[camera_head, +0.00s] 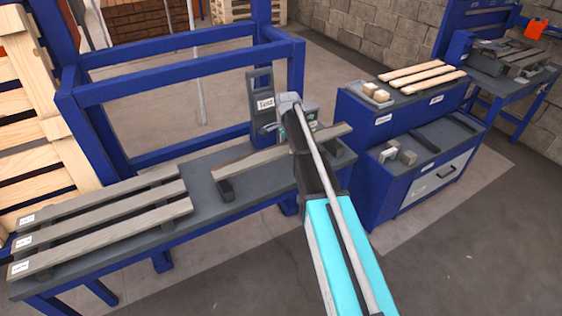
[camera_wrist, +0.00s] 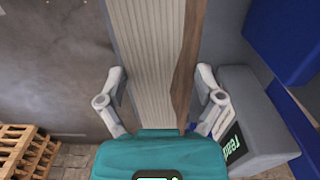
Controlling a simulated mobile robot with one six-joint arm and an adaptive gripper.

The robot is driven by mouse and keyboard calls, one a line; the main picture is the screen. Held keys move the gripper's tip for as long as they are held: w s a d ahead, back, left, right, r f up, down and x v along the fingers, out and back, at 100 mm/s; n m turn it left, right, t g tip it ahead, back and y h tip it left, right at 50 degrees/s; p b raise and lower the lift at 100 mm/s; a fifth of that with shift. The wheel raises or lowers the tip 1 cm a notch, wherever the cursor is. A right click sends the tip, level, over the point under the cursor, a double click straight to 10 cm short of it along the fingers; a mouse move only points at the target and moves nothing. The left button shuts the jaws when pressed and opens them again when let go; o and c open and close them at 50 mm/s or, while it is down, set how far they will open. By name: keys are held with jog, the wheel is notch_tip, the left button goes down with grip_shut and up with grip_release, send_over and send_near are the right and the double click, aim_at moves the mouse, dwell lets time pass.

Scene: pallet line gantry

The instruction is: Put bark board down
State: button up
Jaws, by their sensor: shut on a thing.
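The bark board (camera_wrist: 145,50) is long and grey-ribbed, with a brown strip along its right edge in the wrist view. My gripper (camera_wrist: 161,78) has a finger on either side of it and is shut on it.
Several grey boards (camera_head: 110,225) with white labels lie on supports at the bench's left. A grey stand labelled "Test" (camera_head: 262,82) rises behind the board. Blue frame posts (camera_head: 295,85) stand at the back. A blue cabinet (camera_head: 375,185) with blocks and slats is to the right.

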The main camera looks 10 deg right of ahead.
aim_at(283, 148)
jog(key=shift+a+f, duration=0.45)
jog(key=shift+f, duration=0.05)
jog(key=shift+a+f+b, duration=0.4)
jog(key=shift+f+b, duration=0.3)
jog(key=shift+b, duration=0.25)
jog(key=shift+f+b, duration=1.3)
jog(key=shift+f, duration=0.15)
jog(key=o, duration=1.1)
jog(key=shift+c, duration=0.2)
jog(key=shift+r, duration=0.2)
notch_tip(283, 148, up, 12)
jog(key=p, duration=1.2)
